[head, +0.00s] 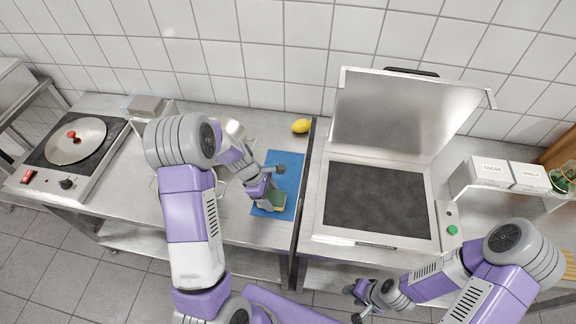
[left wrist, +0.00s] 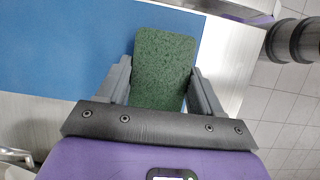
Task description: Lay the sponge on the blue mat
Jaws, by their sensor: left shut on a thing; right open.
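The sponge (left wrist: 163,68) shows its dark green face in the left wrist view, between the two fingers of my left gripper (left wrist: 163,85). My left gripper is shut on it. In the head view the sponge (head: 278,204) shows as a green and yellow edge under my left gripper (head: 268,200), over the near part of the blue mat (head: 287,165). I cannot tell whether the sponge touches the mat. In the left wrist view the mat (left wrist: 60,50) lies behind and left of the sponge. My right gripper (head: 358,302) is open and empty, low at the front of the right counter.
A lemon (head: 301,126) lies behind the mat. A contact grill with a raised lid (head: 385,115) stands on the right counter. A hotplate (head: 75,140) stands at the left. White boxes (head: 490,171) sit on the right shelf. A gap separates the two counters just right of the mat.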

